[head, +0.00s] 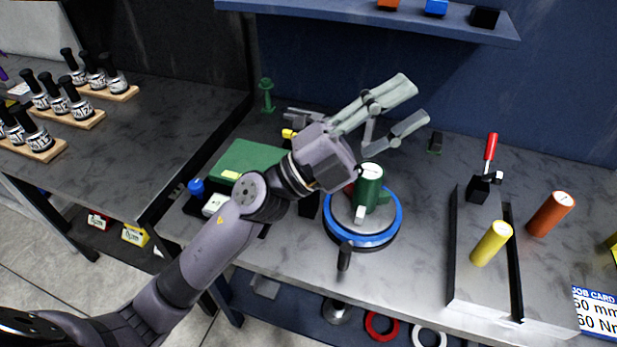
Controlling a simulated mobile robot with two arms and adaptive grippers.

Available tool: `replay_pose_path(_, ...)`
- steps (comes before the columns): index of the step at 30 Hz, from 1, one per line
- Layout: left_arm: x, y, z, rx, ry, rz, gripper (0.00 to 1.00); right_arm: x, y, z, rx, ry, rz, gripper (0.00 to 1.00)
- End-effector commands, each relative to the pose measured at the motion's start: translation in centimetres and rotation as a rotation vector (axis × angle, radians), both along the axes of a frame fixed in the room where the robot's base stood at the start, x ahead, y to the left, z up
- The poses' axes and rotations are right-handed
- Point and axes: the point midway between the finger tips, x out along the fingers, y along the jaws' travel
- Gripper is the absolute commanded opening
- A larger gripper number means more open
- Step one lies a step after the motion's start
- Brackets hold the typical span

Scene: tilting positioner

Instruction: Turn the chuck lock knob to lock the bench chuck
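The bench chuck (394,222) is a round plate with a blue rim, standing on the grey bench. A green cylinder (368,190) with a white-ended side stub stands upright on it. A black knob or handle (344,256) sticks out at the chuck's front; I take it for the chuck lock knob, but its lock state cannot be read. My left gripper (418,102) is above and behind the chuck, fingers spread and pointing up to the right, empty and apart from the knob. My wrist hides the chuck's left back side. My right gripper is not in view.
Right of the chuck are a track with dark rails (453,250), a red-handled clamp (490,150), a yellow cylinder (491,243) and an orange cylinder (550,214). A green box (245,160) lies left. A blue shelf (370,20) hangs above the back.

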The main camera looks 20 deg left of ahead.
Motion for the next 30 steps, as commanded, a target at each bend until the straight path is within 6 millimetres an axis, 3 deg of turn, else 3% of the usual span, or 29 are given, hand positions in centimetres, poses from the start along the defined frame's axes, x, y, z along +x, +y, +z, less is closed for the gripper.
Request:
replay_pose_path(1, -1.4, -2.2, -0.1, 0.135, -0.099, -0.075, 0.33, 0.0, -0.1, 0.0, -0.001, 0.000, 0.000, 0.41)
replay_pose_path(3, -3.2, -4.7, -1.8, 0.337, -0.207, -0.171, 0.33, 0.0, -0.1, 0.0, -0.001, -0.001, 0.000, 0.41)
replay_pose_path(6, -4.2, -6.4, -5.8, 0.660, -0.313, -0.272, 0.33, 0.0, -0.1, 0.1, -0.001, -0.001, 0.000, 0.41)
replay_pose_path(8, -3.8, -6.1, -8.7, 0.868, -0.347, -0.307, 0.33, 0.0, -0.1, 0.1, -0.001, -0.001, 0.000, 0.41)
replay_pose_path(11, -1.8, -3.4, -13.0, 1.226, -0.349, -0.320, 0.33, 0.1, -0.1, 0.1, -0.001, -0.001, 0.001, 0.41)
replay_pose_path(14, 1.3, 1.5, -15.6, 1.569, -0.279, -0.270, 0.33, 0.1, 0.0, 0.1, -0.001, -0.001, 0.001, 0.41)
replay_pose_path(18, 4.8, 9.2, -15.9, 1.931, -0.111, -0.137, 0.33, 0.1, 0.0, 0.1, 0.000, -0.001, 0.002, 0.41)
replay_pose_path(21, 5.9, 13.2, -15.1, 2.083, 0.004, -0.049, 0.33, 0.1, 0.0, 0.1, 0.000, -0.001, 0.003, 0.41)
replay_pose_path(25, 6.4, 15.8, -14.4, 2.167, 0.087, 0.011, 0.33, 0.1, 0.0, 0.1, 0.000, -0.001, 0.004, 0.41)
replay_pose_path(30, 6.9, 16.0, -15.8, 2.178, 0.102, 0.013, 0.33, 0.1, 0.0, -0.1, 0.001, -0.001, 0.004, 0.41)
